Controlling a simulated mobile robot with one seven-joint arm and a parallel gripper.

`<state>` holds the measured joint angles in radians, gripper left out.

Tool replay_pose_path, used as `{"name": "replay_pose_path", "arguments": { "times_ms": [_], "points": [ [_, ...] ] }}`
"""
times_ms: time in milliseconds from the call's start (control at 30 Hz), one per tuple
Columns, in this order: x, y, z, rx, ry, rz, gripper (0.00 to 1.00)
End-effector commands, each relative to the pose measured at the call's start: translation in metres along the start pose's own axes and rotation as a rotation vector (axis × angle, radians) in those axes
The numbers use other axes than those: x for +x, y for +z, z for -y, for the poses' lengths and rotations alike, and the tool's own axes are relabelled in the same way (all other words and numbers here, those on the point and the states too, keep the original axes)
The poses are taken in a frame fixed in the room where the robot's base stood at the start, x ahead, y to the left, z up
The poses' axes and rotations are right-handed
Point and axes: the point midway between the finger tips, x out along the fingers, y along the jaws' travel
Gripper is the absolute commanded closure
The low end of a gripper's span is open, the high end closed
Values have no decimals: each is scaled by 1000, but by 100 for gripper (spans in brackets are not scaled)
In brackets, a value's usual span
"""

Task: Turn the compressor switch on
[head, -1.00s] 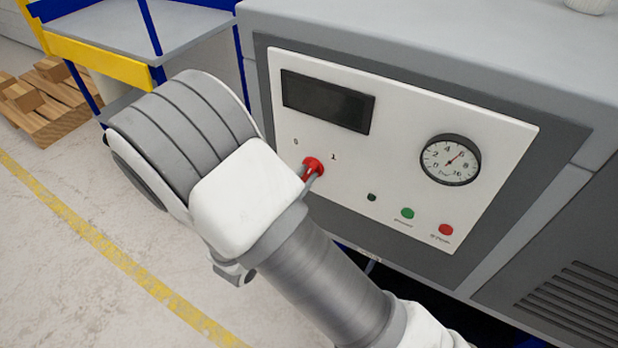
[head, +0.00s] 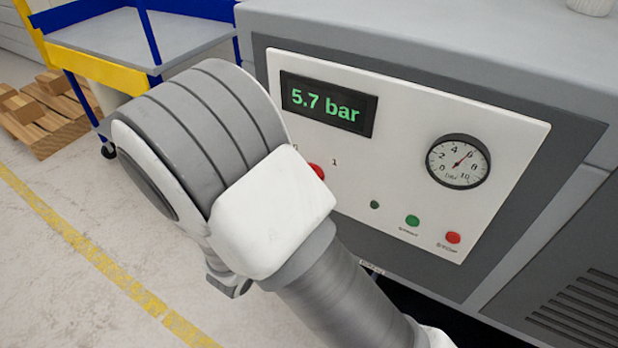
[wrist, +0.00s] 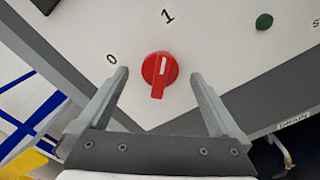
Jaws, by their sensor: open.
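The red compressor switch (wrist: 160,70) is on the white control panel (wrist: 215,40), between the marks 0 and 1. Its white line points up, roughly at the 1. My gripper (wrist: 160,78) is open, with one finger on each side of the switch and a visible gap to it on both sides in the wrist view. In the head view the switch (head: 317,171) is mostly hidden behind my arm, and my fingers are hidden too. The display (head: 328,104) is lit and reads 5.7 bar in green.
A round pressure gauge (head: 458,161), a green button (head: 412,220) and a red button (head: 453,238) are on the panel's right. A blue and yellow cart (head: 110,65) and wooden pallets (head: 50,120) stand at the left. The floor between is clear.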

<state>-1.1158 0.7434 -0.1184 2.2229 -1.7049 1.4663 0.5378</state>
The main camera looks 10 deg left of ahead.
Motion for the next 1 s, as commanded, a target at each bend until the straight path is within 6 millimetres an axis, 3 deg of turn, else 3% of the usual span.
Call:
{"name": "replay_pose_path", "arguments": {
  "times_ms": [467, 1000],
  "points": [
    [-1, 0, 0, -1, 0, 0, 0],
    [-42, 0, 0, -1, 1, -1, 0]
  ]
}}
